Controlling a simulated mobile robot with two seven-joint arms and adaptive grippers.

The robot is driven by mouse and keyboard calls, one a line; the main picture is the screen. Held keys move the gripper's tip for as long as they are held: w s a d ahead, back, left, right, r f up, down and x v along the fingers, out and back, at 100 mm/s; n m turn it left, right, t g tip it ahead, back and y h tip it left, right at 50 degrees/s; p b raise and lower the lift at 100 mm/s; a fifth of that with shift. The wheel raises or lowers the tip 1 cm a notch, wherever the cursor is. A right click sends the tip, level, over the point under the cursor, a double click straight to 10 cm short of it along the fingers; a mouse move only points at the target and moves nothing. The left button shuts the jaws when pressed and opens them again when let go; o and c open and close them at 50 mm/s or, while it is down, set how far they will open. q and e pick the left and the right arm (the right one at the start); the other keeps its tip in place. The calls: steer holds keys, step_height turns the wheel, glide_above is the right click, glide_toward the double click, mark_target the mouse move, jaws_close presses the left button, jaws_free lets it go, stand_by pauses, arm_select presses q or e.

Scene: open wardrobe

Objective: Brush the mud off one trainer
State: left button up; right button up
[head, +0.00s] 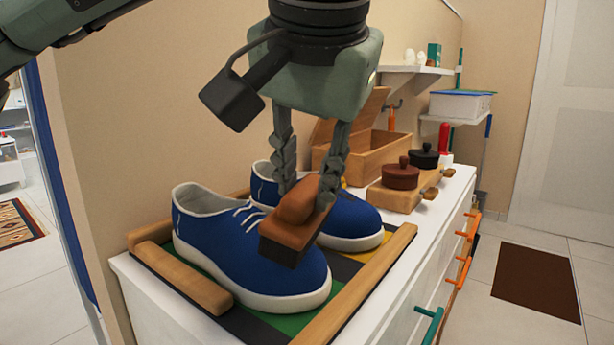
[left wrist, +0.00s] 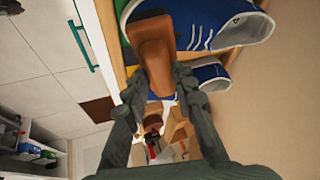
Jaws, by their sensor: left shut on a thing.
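Two blue trainers with white soles sit side by side on a mat with wooden edge rails (head: 375,278). The near trainer (head: 215,240) is at left; the far trainer (head: 352,218) is partly behind my left gripper. My left gripper (head: 308,195) is shut on a brown wooden brush (head: 290,238) with a dark underside. The brush is held over the toe of the near trainer and hides part of it; I cannot tell whether it touches. The brush also shows in the left wrist view (left wrist: 153,50), beside a trainer (left wrist: 200,22). No mud is clearly visible. My right gripper is not in view.
Behind the trainers on the white cabinet top stand an open wooden box (head: 365,155) and a wooden block with round-lidded tins (head: 400,177). Coloured drawer handles (head: 432,322) stick out at the front right. A wall runs along the left.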

arm_select(q)
steer(key=shift+w+a+f+b, duration=0.15)
steer(key=shift+f+b, duration=0.3)
steer(key=shift+f, duration=0.35)
steer(key=shift+r, duration=0.1)
steer(key=shift+w+a+r+p, duration=0.3)
steer(key=shift+w+a, duration=0.2)
steer(key=shift+a, duration=0.3)
steer(key=shift+w+a, duration=0.1)
steer(key=shift+w, duration=0.05)
